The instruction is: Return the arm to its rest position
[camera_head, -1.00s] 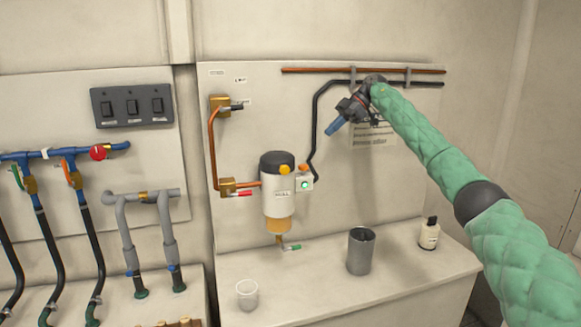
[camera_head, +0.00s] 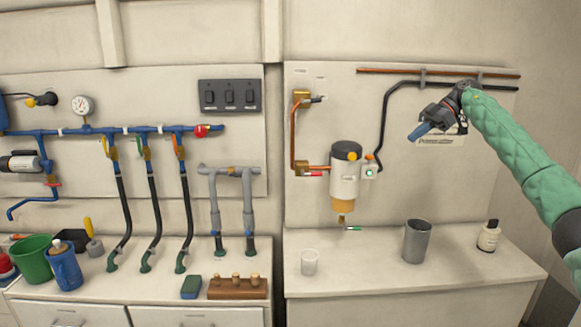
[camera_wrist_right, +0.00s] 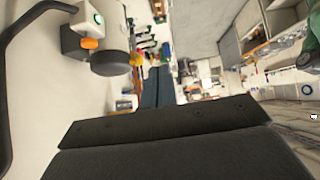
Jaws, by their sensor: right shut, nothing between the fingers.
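My right arm, in a green quilted sleeve, reaches in from the right edge of the head view. Its right gripper (camera_head: 419,132) is raised in front of the upper right of the wall panel (camera_head: 330,240). Its blue fingers point down and to the left, shut with nothing between them. In the right wrist view the dark fingers (camera_wrist_right: 152,88) lie together past the gripper body. The gripper is apart from the bench objects, well above the metal cup (camera_head: 416,243). My left gripper is not in view.
A filter unit (camera_head: 345,185) hangs on the panel, with black hose (camera_head: 384,125) and copper pipe (camera_head: 440,72) near my gripper. A clear cup (camera_head: 309,262) and a white bottle (camera_head: 488,236) stand on the bench. Valves and hoses (camera_head: 155,200) fill the left panel.

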